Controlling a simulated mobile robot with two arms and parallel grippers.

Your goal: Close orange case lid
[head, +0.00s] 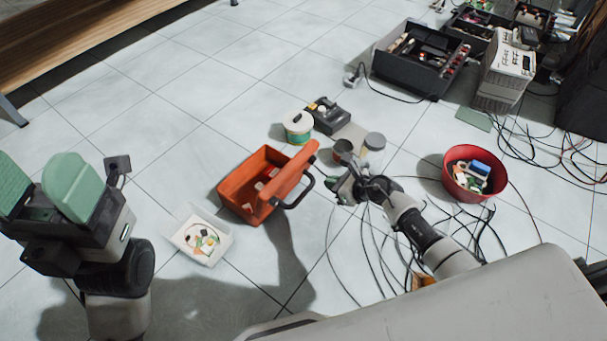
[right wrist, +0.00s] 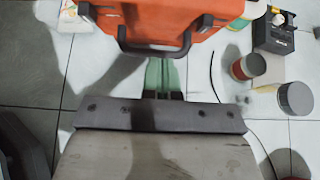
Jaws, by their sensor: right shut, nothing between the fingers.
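The orange case (head: 238,188) sits on the tiled floor, left of my right gripper in the head view. Its lid (head: 290,179) stands partly raised on the right side, with a black handle (head: 300,196) facing my right gripper (head: 337,186). Small items lie inside the open case. In the right wrist view, the orange lid (right wrist: 165,18) and handle (right wrist: 153,51) fill the top middle. The green fingers (right wrist: 161,65) are together and empty, close by the handle; I cannot tell whether they touch it. My left gripper (head: 42,186) is at the left, its green fingers wide apart and empty.
A white tray (head: 216,256) with small parts lies in front of the case. A white-and-green tub (head: 298,127), a dark device (head: 328,116) and a jar (head: 373,143) stand behind it. A red bowl (head: 464,190) and loose cables lie to the right. Floor left of the case is clear.

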